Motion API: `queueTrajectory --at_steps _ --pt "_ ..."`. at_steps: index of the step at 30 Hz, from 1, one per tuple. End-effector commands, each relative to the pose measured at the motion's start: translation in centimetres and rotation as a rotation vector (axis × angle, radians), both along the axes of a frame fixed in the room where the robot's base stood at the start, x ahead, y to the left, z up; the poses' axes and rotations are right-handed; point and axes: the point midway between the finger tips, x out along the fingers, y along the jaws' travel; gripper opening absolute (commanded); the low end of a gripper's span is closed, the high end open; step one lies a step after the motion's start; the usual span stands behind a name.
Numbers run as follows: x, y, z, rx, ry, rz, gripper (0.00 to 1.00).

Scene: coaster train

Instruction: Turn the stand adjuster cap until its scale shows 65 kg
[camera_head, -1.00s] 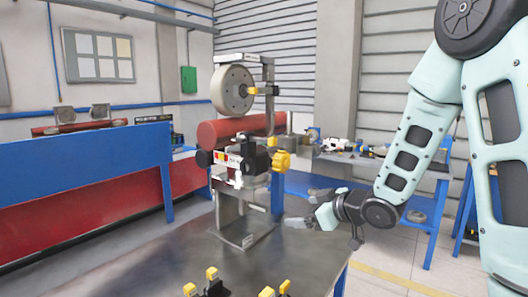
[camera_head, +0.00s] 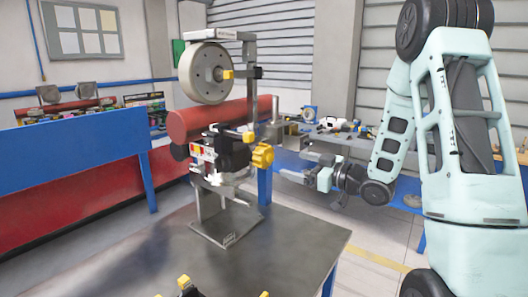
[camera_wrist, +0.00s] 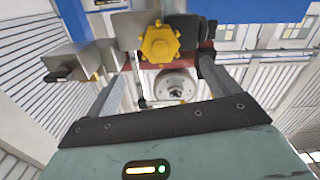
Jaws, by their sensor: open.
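The stand (camera_head: 225,222) is a metal upright fixture on the table. Its yellow lobed adjuster cap (camera_head: 262,156) faces right, on the side of a black and grey body. My gripper (camera_head: 291,164) is open and empty just right of the cap, about level with it and apart from it. In the wrist view the cap (camera_wrist: 160,43) shows head-on, ahead of and between the two spread fingers (camera_wrist: 160,68). A small red, yellow and white label (camera_head: 203,152) is on the stand's body. No scale reading can be made out.
A grey wheel (camera_head: 204,73) and a red cylinder (camera_head: 212,119) sit around the stand. The grey table (camera_head: 280,245) is mostly clear, with small yellow-tipped parts (camera_head: 184,281) at its front edge. A blue and red barrier (camera_head: 75,155) stands left.

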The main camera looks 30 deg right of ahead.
Motion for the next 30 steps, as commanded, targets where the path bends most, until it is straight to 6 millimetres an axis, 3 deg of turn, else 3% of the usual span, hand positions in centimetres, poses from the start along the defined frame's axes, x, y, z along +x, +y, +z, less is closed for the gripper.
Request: queueTrajectory --at_steps 9,15,21,30 --pt "6.4 2.5 0.4 0.002 0.003 0.004 0.88" --pt "9.5 3.5 0.3 0.000 0.002 0.002 0.88" --pt "11.1 4.1 0.1 0.000 0.000 0.001 0.88" --pt "11.3 4.1 0.0 0.001 0.001 0.000 0.88"
